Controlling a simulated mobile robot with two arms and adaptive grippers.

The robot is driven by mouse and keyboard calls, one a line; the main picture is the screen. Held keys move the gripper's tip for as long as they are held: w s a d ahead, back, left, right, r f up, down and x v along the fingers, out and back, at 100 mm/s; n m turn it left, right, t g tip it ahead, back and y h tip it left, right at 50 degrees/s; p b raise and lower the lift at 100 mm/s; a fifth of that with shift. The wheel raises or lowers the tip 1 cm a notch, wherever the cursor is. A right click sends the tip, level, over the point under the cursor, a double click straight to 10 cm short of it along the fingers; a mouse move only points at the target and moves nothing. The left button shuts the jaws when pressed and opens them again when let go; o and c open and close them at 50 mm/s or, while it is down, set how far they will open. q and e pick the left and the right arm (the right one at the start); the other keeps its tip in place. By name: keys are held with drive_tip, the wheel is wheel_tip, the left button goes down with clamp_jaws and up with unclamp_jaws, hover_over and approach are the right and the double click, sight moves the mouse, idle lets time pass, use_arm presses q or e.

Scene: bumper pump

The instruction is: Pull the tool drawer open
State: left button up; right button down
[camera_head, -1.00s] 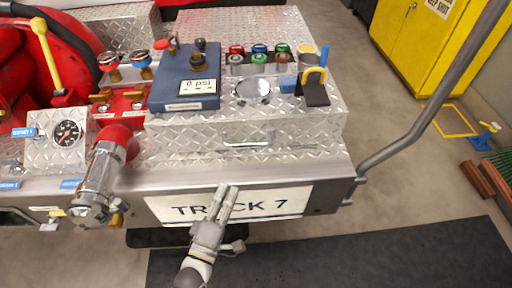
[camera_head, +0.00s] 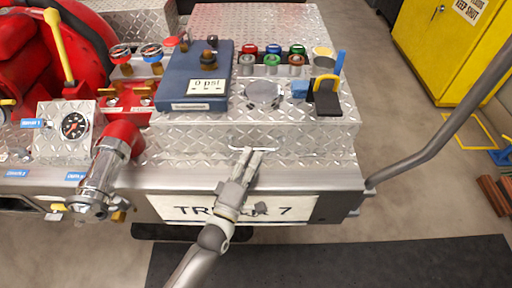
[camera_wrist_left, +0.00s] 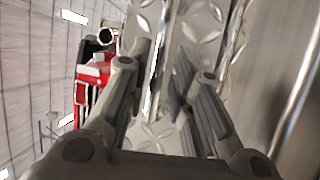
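The tool drawer (camera_head: 310,140) is a diamond-plate metal front below the top of the truck's bumper box. It looks closed, flush with the box. Its thin bar handle (camera_head: 280,149) runs across the front, and my left gripper (camera_head: 250,153) has its fingertips at it, hiding part of it. In the left wrist view the fingers (camera_wrist_left: 163,75) are apart. The handle (camera_wrist_left: 157,75) shows as a bright bar between them, with the drawer front (camera_wrist_left: 200,35) behind. Contact cannot be told. My right gripper is not in view.
A chrome pipe fitting with a red elbow (camera_head: 122,137) stands left of my gripper. A bumper ledge with a TRUCK 7 plate (camera_head: 290,208) lies below. A blue 0 psi box (camera_head: 190,75) and several coloured caps sit on top. A grey rail (camera_head: 440,135) is at right.

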sight(256, 148)
use_arm(q)
drive_tip(key=shift+x, duration=1.8)
drive_tip(key=shift+s, duration=0.1)
clamp_jaws()
